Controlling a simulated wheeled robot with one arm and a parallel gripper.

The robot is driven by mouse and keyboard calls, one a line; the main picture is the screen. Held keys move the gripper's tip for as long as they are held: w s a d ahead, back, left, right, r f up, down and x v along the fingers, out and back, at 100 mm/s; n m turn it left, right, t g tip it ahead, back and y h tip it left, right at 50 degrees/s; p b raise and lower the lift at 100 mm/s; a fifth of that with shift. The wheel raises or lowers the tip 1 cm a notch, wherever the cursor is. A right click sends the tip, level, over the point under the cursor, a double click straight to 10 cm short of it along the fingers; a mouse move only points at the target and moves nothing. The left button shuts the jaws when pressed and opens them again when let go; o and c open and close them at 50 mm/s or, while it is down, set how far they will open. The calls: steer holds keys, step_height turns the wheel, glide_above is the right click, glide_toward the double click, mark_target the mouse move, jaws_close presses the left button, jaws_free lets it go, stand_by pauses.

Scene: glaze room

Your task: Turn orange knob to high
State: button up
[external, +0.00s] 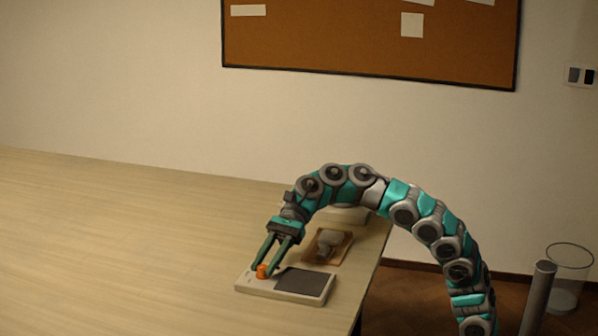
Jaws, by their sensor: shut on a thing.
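The orange knob (261,271) stands on the left part of a flat, pale device (259,290) near the table's right edge. A dark square plate (300,281) covers the device's right part. My gripper (263,268) comes down from above with its fingers on either side of the knob and is shut on it. The fingers hide part of the knob. The marks around the knob are too small to read, so I cannot tell its setting.
Just behind the device, a grey object (326,246) sits on a brown board. The wooden table (110,235) is clear to the left. A corkboard (330,42) hangs on the wall. A wire bin (569,275) stands on the floor at right.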

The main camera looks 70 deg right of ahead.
jaws_close()
steer(key=shift+f+m+t+b, duration=0.3)
steer(key=shift+m+t+b, duration=0.1)
steer(key=shift+b, duration=1.1)
steer(key=shift+s+m+t+h+b, duration=0.15)
steer(key=shift+m+t+h+b, duration=0.25)
steer(key=shift+m+t+b, duration=0.5)
steer(key=shift+s+a+r+m+t+h+b, duration=0.1)
steer(key=shift+r+m+t+h+b, duration=0.2)
steer(key=shift+m+t, duration=0.25)
steer(key=shift+s+a+r+m+t+h+b, duration=0.1)
steer(key=shift+m+t+h+b, duration=0.1)
steer(key=shift+m+t+h, duration=0.3)
steer(key=shift+s+m+t+h+p, duration=0.1)
steer(key=shift+m+t+h+p, duration=0.65)
steer(key=shift+m+t, duration=0.5)
steer(key=shift+m+t+h, duration=0.25)
steer(key=shift+m+t, duration=0.05)
